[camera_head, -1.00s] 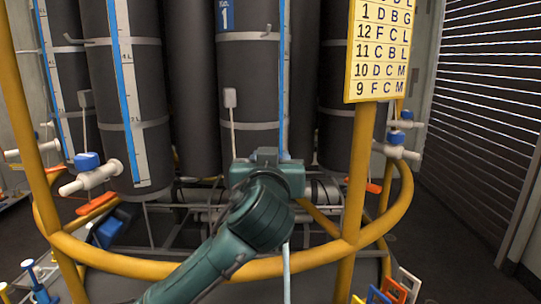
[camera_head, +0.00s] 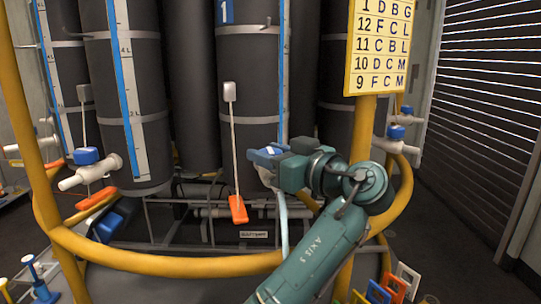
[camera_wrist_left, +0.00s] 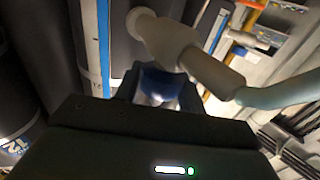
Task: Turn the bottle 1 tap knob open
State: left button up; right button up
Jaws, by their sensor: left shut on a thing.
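Bottle 1 (camera_head: 250,60), a tall dark cylinder with a blue "1" label, stands in the middle of the head view. Its pale tap (camera_head: 265,174) is mostly hidden behind my left gripper (camera_head: 272,156). In the left wrist view the pale tap body (camera_wrist_left: 185,50) crosses the upper middle, and the blue tap knob (camera_wrist_left: 160,82) sits between my fingers. My left gripper is shut on that knob. The knob's exact angle is hard to tell. My right gripper is not in view.
A yellow rail (camera_head: 170,266) curves in front of the bottles. A light hose (camera_head: 283,225) hangs below the tap. An orange tag (camera_head: 238,209) hangs from bottle 1. Another tap (camera_head: 90,170) with a blue knob is at left. A yellow-framed letter board (camera_head: 378,50) stands at right.

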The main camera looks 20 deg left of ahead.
pick_arm(q)
jog(key=shift+n+g+y, duration=0.3)
jog(key=shift+n+g, duration=0.2)
jog(key=shift+g, duration=0.2)
jog(key=o, duration=1)
jog(key=shift+a, duration=0.1)
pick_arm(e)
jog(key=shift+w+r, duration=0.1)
